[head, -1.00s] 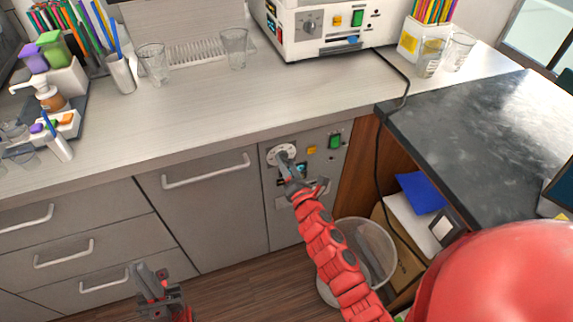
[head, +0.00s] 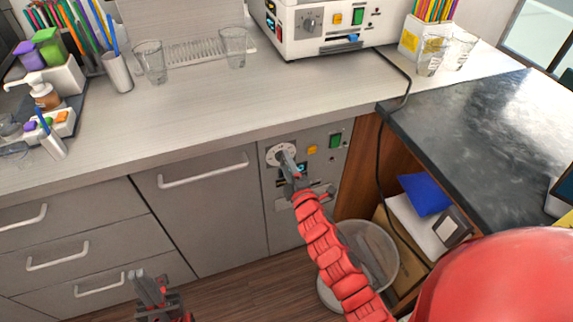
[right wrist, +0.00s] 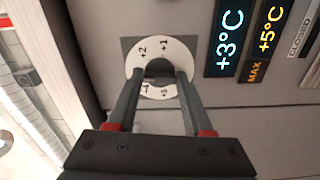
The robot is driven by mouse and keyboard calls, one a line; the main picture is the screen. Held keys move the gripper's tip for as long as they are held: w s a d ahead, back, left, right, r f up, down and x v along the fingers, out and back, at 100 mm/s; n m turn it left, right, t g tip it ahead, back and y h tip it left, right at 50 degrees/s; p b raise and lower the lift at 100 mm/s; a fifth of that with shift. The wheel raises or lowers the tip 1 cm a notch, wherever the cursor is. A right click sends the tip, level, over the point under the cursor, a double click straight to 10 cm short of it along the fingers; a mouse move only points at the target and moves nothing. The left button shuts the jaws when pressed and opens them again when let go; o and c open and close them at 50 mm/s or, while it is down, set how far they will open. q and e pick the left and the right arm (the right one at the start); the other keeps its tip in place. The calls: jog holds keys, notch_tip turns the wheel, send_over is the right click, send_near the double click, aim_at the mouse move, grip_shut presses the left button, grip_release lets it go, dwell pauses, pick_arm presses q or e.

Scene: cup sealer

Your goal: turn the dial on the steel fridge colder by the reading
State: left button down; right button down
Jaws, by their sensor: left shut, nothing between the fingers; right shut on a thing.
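The dial (head: 272,155) is a round white plate with a dark knob on the steel fridge panel (head: 272,225) under the counter. My right gripper (head: 287,160) reaches it from below. In the right wrist view its two fingers (right wrist: 160,76) are shut on the knob of the dial (right wrist: 134,62). "+2" and "+1" show at the top of the plate; the lower marks are partly covered. Beside it the blue display (right wrist: 229,45) reads +3°C and an amber label (right wrist: 265,43) reads MAX +5°C. My left gripper (head: 143,277) is shut and empty, low before the drawers.
A green switch (head: 335,140) and a yellow button (head: 312,150) sit right of the dial. A clear bin (head: 385,235) stands below right by an open shelf. A black cable (head: 379,175) hangs beside the panel. Glasses and a machine (head: 330,35) stand on the counter.

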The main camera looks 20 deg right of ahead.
jog(key=m, duration=1.4)
jog(key=shift+f+m, duration=0.3)
jog(key=shift+a+m+b, duration=0.1)
jog(key=shift+m+b, duration=0.45)
jog(key=shift+m, duration=1.35)
jog(key=shift+c, duration=1.6)
grip_release()
jog(key=shift+r, duration=0.1)
jog(key=shift+s, duration=0.1)
